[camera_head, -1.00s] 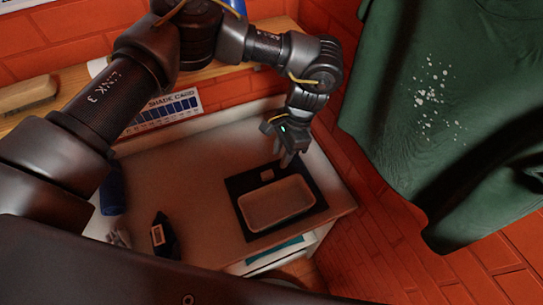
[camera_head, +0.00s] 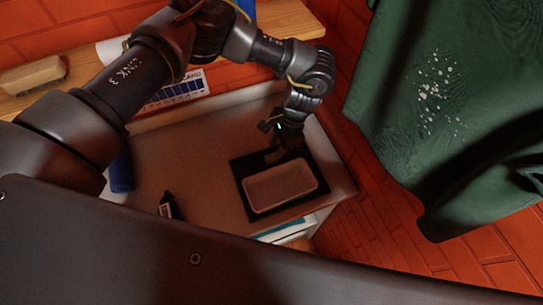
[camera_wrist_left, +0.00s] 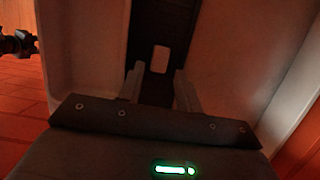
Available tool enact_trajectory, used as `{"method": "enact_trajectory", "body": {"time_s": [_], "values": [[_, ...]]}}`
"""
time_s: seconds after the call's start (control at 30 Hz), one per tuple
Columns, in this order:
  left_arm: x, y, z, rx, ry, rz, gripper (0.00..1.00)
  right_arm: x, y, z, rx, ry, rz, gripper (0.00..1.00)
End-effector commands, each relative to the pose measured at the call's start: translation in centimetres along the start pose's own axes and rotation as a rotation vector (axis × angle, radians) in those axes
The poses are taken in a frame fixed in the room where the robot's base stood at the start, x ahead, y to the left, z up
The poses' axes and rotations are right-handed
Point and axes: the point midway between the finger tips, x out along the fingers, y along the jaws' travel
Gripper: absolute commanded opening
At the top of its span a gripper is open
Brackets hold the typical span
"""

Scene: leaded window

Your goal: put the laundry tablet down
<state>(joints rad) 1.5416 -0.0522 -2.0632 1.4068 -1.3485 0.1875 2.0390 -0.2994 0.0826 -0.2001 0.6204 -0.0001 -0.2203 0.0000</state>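The laundry tablet (camera_wrist_left: 160,58) is a small pale block with rounded corners. In the left wrist view it is on a black mat, just beyond the tips of my left gripper (camera_wrist_left: 160,76). The fingers stand apart with a gap on both sides of the tablet, so the gripper is open and not closed on it. In the head view my left gripper (camera_head: 276,156) is low over the back edge of the black mat (camera_head: 242,172), and I cannot make out the tablet there.
A shallow pale tray (camera_head: 281,187) sits on the mat, close in front of the left gripper. A blue roll (camera_head: 121,172) and a dark object (camera_head: 170,206) stand left on the pale worktop (camera_head: 200,165). A green shirt (camera_head: 440,120) hangs at right. A brush (camera_head: 32,75) lies on the shelf.

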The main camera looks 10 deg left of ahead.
Motion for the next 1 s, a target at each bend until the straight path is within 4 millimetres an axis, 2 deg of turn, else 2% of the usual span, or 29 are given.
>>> {"method": "enact_trajectory", "body": {"time_s": [0.1, 0.3, 0.57, 0.83, 1.0], "values": [[1.7, 0.1, 0.2, -0.001, -0.004, 0.002, 0.35, -1.0, 0.0, -0.1, 0.000, 0.000, 0.000, 0.48], [4.1, 0.1, 0.1, -0.001, -0.002, 0.001, 0.35, -1.6, -0.1, -0.2, 0.001, 0.001, -0.002, 0.48], [4.4, 0.1, 0.0, 0.000, 0.000, 0.001, 0.35, -1.5, -0.4, -0.2, 0.002, 0.002, -0.005, 0.48], [4.4, 0.0, 0.0, 0.000, 0.000, 0.001, 0.01, -1.5, -0.4, -0.2, 0.002, 0.001, -0.005, 0.48], [4.4, 0.0, 0.0, 0.000, 0.000, 0.001, 0.00, -1.5, -0.4, -0.2, 0.002, 0.001, -0.005, 0.48]]}}
